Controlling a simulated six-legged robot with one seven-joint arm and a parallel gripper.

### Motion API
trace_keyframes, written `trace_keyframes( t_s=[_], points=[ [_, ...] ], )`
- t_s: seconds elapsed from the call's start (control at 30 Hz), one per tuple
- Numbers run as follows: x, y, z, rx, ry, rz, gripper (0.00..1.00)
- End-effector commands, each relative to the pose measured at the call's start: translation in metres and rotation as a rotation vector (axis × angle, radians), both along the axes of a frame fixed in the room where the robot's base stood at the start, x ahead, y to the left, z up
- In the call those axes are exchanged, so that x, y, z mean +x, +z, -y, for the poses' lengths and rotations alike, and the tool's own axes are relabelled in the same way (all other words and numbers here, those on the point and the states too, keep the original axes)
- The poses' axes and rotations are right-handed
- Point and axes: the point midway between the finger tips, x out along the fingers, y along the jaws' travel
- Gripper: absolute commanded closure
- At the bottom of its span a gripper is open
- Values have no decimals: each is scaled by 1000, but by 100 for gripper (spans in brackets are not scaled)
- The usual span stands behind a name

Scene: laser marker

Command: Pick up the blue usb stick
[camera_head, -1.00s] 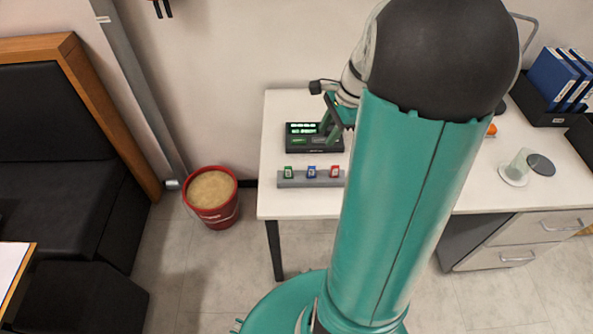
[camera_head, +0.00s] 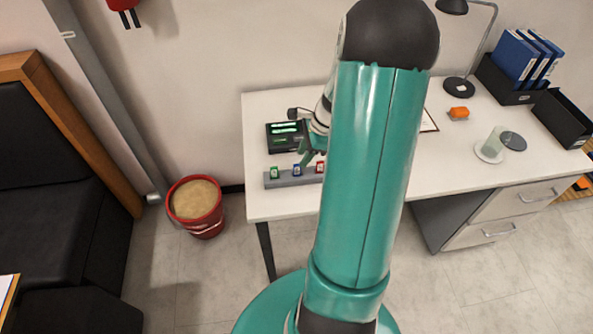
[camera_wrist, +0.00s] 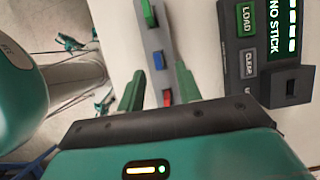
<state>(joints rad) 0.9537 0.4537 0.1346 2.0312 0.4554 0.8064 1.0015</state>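The blue usb stick (camera_head: 297,171) stands in a grey holder strip (camera_head: 284,181) on the white desk, between a green stick (camera_head: 274,173) and a red stick (camera_head: 320,167). In the wrist view the blue stick (camera_wrist: 159,61) lies just ahead of the gap between my fingertips, and the red stick (camera_wrist: 167,97) shows between the fingers. My gripper (camera_wrist: 158,76) is open and empty. In the head view my gripper (camera_head: 307,152) is above the holder, near the blue and red sticks, partly hidden by my arm.
A black marker device (camera_head: 287,146) stands behind the holder; its screen reads "NO STICK" in the wrist view (camera_wrist: 281,30). An orange object (camera_head: 459,113), a glass (camera_head: 492,146), a lamp (camera_head: 459,86) and binders (camera_head: 520,58) are at the right. A red bucket (camera_head: 203,226) stands on the floor.

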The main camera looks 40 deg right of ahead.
Motion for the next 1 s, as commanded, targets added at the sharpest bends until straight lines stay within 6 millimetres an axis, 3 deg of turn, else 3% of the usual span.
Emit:
trace_keyframes(
  t_s=[0.4, 0.67, 0.83, 1.0],
  points=[
    [10, -47, -21, 2, 3, -1, 65],
    [11, -49, -21, 0, 2, 0, 65],
    [11, -49, -21, 0, 2, 0, 97],
    [11, -49, -21, 0, 2, 0, 100]
  ],
)
